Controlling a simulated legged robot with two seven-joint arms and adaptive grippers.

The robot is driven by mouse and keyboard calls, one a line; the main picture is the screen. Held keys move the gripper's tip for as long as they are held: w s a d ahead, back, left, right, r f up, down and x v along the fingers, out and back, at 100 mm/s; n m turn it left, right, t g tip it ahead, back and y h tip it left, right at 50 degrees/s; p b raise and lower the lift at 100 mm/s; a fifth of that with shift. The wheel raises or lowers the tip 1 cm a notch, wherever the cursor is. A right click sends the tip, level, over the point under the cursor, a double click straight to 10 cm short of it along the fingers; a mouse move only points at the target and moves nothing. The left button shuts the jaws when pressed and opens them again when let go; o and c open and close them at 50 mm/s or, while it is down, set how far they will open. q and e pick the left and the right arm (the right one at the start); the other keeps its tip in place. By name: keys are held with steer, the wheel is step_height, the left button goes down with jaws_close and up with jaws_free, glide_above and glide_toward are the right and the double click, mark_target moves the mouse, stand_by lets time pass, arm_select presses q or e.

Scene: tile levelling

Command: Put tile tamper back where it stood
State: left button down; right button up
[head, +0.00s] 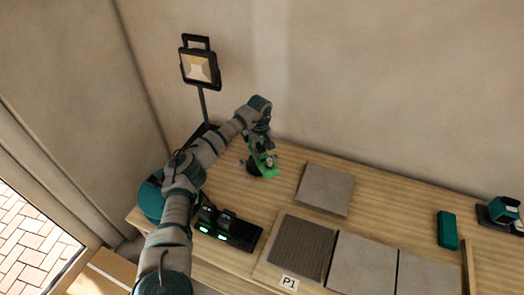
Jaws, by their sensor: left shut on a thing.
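The tile tamper (265,162) is a small green tool with a dark part at its foot, at the back left of the wooden bench (290,150). My left gripper (261,147) reaches it from above and is shut on it. The fingers and arm hide part of the tamper. I cannot tell whether its foot touches the bench. My right gripper is not in view.
A black charger (228,228) with green lights sits at the front left. A loose grey tile (325,190) lies right of the tamper. In front are a ribbed bed (302,247) marked P1 and grey tiles (362,263). A work lamp (200,67) stands behind my arm. A teal block (447,229) is at right.

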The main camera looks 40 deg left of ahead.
arm_select(q)
steer(key=shift+a, duration=0.35)
steer(key=shift+d+r, duration=0.2)
steer(key=shift+d, duration=0.4)
steer(key=shift+d+r, duration=0.15)
steer(key=shift+d, duration=0.1)
steer(key=shift+a+f, duration=0.35)
steer(key=shift+a, duration=0.3)
steer(key=shift+d+p, duration=0.15)
steer(key=shift+p, duration=0.25)
steer(key=shift+d+r, duration=0.15)
steer(key=shift+d, duration=0.35)
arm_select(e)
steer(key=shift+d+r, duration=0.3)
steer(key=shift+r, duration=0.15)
arm_select(q)
steer(key=shift+a, duration=0.2)
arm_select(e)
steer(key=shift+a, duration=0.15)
